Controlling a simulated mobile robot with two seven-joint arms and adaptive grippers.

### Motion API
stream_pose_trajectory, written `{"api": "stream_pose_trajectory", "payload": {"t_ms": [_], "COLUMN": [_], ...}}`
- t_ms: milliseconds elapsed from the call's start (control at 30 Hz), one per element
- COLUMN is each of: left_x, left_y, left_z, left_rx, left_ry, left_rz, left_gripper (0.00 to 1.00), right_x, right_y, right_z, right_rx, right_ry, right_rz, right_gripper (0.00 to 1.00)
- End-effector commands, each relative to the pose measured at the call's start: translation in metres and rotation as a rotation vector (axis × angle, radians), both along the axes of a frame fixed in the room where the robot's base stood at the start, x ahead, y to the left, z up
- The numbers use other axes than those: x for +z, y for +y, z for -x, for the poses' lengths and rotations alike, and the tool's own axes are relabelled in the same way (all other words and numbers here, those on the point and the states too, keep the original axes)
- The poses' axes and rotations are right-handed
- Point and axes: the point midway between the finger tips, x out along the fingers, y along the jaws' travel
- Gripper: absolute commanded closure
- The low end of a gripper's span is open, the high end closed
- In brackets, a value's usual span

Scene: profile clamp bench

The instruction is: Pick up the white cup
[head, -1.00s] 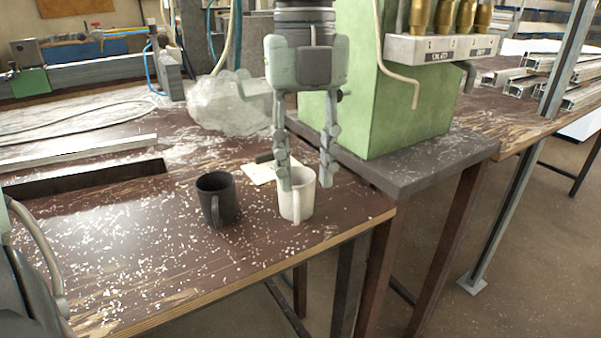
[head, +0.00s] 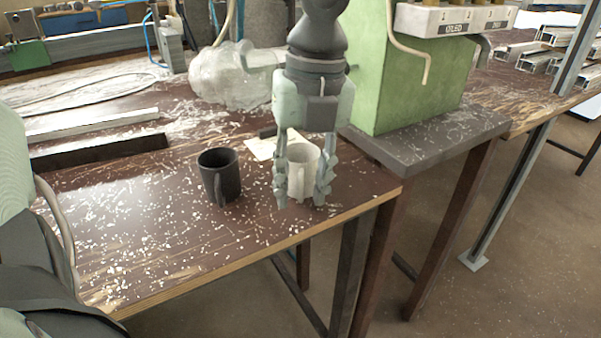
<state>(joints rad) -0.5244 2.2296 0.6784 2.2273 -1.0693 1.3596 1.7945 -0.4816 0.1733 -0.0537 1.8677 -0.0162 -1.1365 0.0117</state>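The white cup (head: 301,170) stands upright on the brown bench near its front right corner, its handle towards me. My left gripper (head: 301,196) points down over it from above, with one finger on either side of the cup. The fingers are spread, and I cannot tell whether they touch its wall. The gripper's palm hides part of the cup's rim. My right gripper is not in view.
A dark mug (head: 219,176) stands just left of the white cup. A paper card (head: 262,148) lies behind it. A crumpled clear plastic bag (head: 228,80) is farther back. A green machine (head: 410,95) stands at the right. Pale chips litter the bench (head: 160,225).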

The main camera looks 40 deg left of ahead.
Motion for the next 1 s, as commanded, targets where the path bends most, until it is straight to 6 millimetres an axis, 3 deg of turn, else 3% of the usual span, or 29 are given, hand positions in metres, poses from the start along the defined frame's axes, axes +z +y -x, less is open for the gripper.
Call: {"api": "stream_pose_trajectory", "payload": {"t_ms": [67, 333, 800, 1000], "left_x": [0.000, 0.000, 0.001, 0.014], "left_y": [0.000, 0.000, 0.000, 0.000], "left_z": [0.000, 0.000, 0.000, -0.001], "left_rx": [0.000, 0.000, 0.000, 0.001], "left_ry": [0.000, 0.000, 0.002, -0.002], "left_rz": [0.000, 0.000, -0.001, -0.001], "left_gripper": [0.67, 1.00, 1.00, 1.00], "right_x": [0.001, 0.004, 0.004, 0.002], "right_y": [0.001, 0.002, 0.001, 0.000], "right_z": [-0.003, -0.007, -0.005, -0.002], "right_rx": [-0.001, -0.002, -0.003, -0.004], "right_ry": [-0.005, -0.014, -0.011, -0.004], "right_rz": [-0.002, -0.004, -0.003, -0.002], "right_gripper": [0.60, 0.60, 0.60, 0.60]}}
